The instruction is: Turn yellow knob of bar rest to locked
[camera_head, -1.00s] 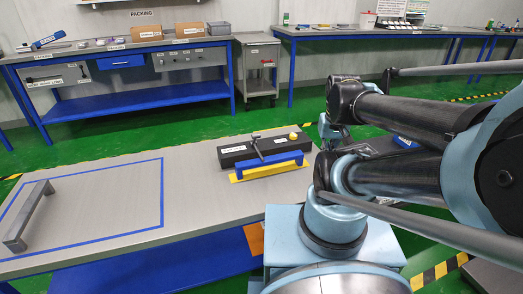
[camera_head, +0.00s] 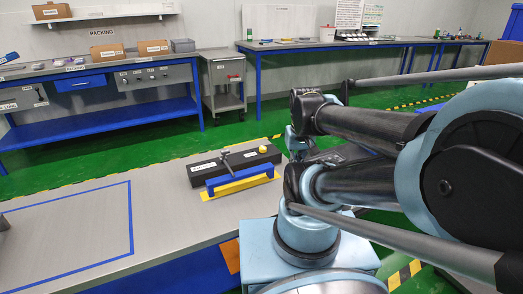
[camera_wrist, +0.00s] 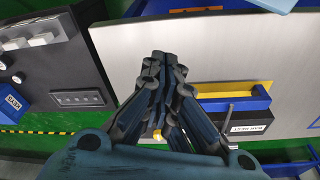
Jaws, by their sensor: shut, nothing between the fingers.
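The bar rest (camera_head: 234,164) is a long black box with white labels on the near grey table. Its yellow knob (camera_head: 263,149) stands up at its right end in the head view. A grey lever leans over its middle. In the wrist view the bar rest's label shows at the lower right, and a bit of yellow, apparently the knob (camera_wrist: 157,133), peeks from behind the fingers. My gripper (camera_wrist: 162,58) is shut and empty. It is apart from the knob as far as I can see; the fingers hide much of that area. The knob's setting is not readable.
A blue bar (camera_head: 240,178) on a yellow strip (camera_head: 240,188) lies along the box's front. The left of the near table (camera_head: 160,200) is clear, with a blue outlined area. A packing bench (camera_head: 100,70) and a grey cart (camera_head: 224,75) stand behind across the green floor.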

